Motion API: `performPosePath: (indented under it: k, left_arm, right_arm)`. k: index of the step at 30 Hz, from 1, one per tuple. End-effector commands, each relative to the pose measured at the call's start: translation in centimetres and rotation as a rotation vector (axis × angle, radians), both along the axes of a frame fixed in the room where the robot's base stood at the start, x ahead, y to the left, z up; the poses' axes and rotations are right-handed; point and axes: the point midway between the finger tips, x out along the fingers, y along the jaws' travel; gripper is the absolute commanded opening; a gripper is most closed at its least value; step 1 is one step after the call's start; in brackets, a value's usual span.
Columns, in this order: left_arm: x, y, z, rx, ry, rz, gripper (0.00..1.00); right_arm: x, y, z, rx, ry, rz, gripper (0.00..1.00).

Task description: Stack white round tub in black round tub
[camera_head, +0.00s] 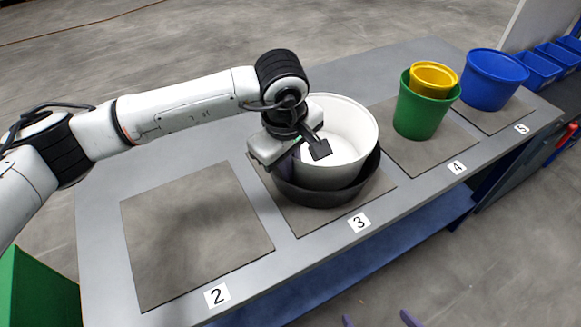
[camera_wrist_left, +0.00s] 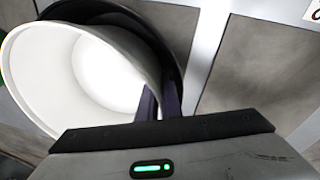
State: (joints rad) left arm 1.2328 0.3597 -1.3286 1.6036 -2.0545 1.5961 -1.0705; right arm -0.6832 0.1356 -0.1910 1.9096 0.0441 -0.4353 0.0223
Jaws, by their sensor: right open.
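The white round tub (camera_head: 350,125) is partly inside the black round tub (camera_head: 322,196) on the mat marked 3. The white tub's upper part stands well above the black rim. My left gripper (camera_head: 312,150) is at the near left of the white tub's rim. In the left wrist view, its two dark fingers (camera_wrist_left: 160,102) are close together with the white tub's wall (camera_wrist_left: 45,75) between them. The black tub's rim (camera_wrist_left: 150,35) shows behind it. Whether the white tub touches the black tub's bottom is hidden. My right gripper (camera_head: 379,320) shows only its purple fingertips, apart, at the bottom edge.
The mat marked 2 (camera_head: 195,235) is empty. A green bucket (camera_head: 420,112) with a yellow tub (camera_head: 433,77) in it stands on mat 4. A blue tub (camera_head: 490,85) stands on mat 5. Blue bins (camera_head: 540,68) are at the far right. A green box (camera_head: 35,290) is at lower left.

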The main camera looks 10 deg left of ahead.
Motion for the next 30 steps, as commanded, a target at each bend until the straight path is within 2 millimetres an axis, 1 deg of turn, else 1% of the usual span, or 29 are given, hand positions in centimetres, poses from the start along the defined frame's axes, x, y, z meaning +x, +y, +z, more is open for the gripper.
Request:
performPosePath:
  k: [4, 7, 8, 9, 16, 19, 24, 25, 26, 30]
  left_arm:
    - [0.1, 0.0, -0.4, -0.001, -0.003, 0.000, 0.00]
    - [0.1, 0.0, -0.2, -0.001, -0.003, 0.000, 0.00]
    - [0.0, 0.0, -0.3, 0.000, 0.000, 0.000, 0.08]
    - [0.0, 0.0, -0.3, 0.000, 0.000, 0.000, 0.13]
    - [0.0, 0.0, -0.3, 0.000, 0.000, 0.000, 0.13]
    - [0.0, 0.0, 0.1, 0.000, 0.000, 0.000, 0.13]
    - [0.0, 0.0, 1.7, -0.001, -0.002, 0.000, 0.13]
    - [-0.1, 0.0, 2.0, -0.002, -0.005, 0.000, 0.13]
    - [-0.2, 0.0, 2.6, -0.001, -0.007, -0.001, 0.13]
    - [-0.9, 0.1, 5.9, -0.001, -0.008, -0.001, 0.13]
  right_arm:
    - [0.0, 0.0, -0.6, 0.000, 0.001, 0.000, 1.00]
    - [0.0, 0.0, -0.5, 0.000, 0.002, 0.000, 1.00]
    - [0.0, 0.0, -0.5, 0.000, 0.002, 0.000, 1.00]
    - [-0.1, 0.0, -0.5, 0.000, 0.002, 0.000, 1.00]
    - [-0.1, 0.0, -0.5, -0.001, 0.004, 0.000, 1.00]
    - [-0.2, 0.0, -0.1, -0.001, 0.004, 0.000, 1.00]
    - [-0.2, 0.0, 1.5, -0.001, 0.005, 0.000, 1.00]
    - [-0.2, 0.0, 0.9, 0.000, 0.002, -0.001, 1.00]
    - [-0.1, 0.0, 0.8, 0.001, 0.000, -0.001, 1.00]
    - [-0.3, 0.0, 0.0, -0.001, 0.006, 0.000, 1.00]
